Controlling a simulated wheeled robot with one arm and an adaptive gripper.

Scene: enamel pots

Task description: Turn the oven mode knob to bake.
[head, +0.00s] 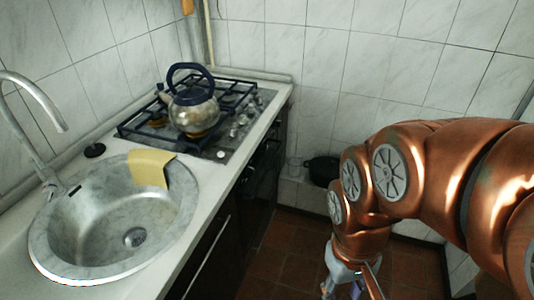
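The dark oven front (268,160) is seen at a steep angle below the counter edge, under the stove. I cannot make out the oven mode knob or its setting on it. Several small light knobs (236,128) stand on top of the gas hob (212,148), along its right side. My gripper (345,288) points down at the bottom edge of the picture, over the floor and to the right of the cabinets. It is apart from the oven front. Its fingertips are cut off or too small to read, so its opening is unclear.
A kettle (194,112) stands on the hob. A round sink (165,222) with a yellow cloth (150,167) on its rim is at left. A black pot (322,170) sits on a tiled ledge at the back. Brown floor (285,255) is open between cabinets and arm.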

